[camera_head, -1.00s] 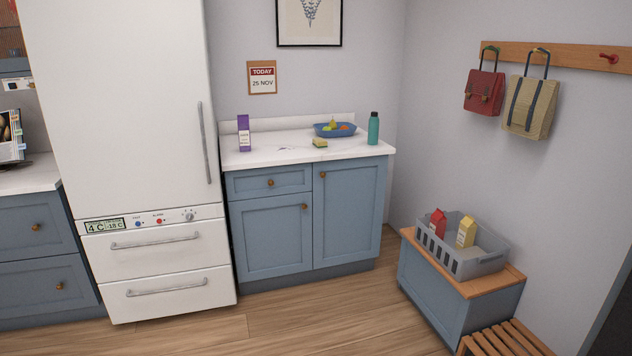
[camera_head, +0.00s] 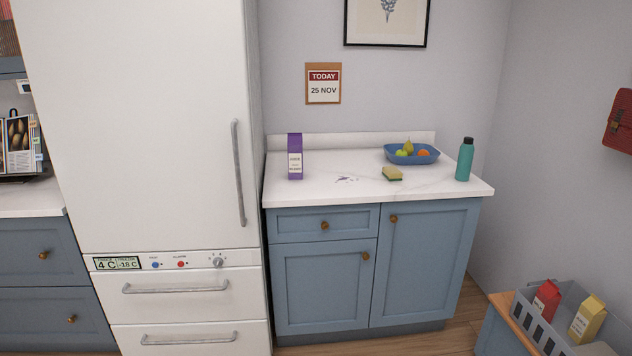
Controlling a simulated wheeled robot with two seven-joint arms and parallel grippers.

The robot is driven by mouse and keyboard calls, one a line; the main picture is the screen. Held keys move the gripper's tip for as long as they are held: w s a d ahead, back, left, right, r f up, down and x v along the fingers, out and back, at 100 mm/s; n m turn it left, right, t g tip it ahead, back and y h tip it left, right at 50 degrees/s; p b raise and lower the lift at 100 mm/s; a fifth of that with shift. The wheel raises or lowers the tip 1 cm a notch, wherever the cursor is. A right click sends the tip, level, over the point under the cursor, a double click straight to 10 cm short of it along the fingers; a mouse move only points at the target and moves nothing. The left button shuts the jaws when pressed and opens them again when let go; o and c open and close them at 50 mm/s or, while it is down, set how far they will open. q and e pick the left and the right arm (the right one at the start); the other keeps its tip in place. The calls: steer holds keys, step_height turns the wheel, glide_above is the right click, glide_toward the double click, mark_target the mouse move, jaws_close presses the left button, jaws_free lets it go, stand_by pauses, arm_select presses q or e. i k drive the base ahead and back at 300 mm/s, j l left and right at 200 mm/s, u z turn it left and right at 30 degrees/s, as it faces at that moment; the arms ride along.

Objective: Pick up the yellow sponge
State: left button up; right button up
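The yellow sponge (camera_head: 392,173), with a green layer at its base, lies on the white countertop (camera_head: 330,193) above the blue cabinet. It is in front of the blue fruit bowl (camera_head: 428,157) and to the left of the teal bottle. Nothing covers it. Neither of my grippers is in view.
A purple carton (camera_head: 295,157) stands at the counter's left and a teal bottle (camera_head: 465,159) at its right. Small dark marks (camera_head: 347,179) lie left of the sponge. The white fridge (camera_head: 140,130) stands left. A grey crate (camera_head: 540,325) with two cartons sits lower right.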

mark_target(392, 172)
steer(key=i+j+z, duration=0.1)
steer(key=i+z, duration=0.15)
steer(key=i, duration=1.05)
steer(key=i+l+u, duration=0.45)
steer(key=i+l, duration=0.25)
steer(key=i+l+u, duration=0.15)
steer(key=l+u, duration=0.25)
steer(key=l, duration=0.3)
steer(key=l+u, duration=0.35)
steer(key=l, duration=0.35)
steer(key=l+u, duration=0.4)
steer(key=l, duration=0.3)
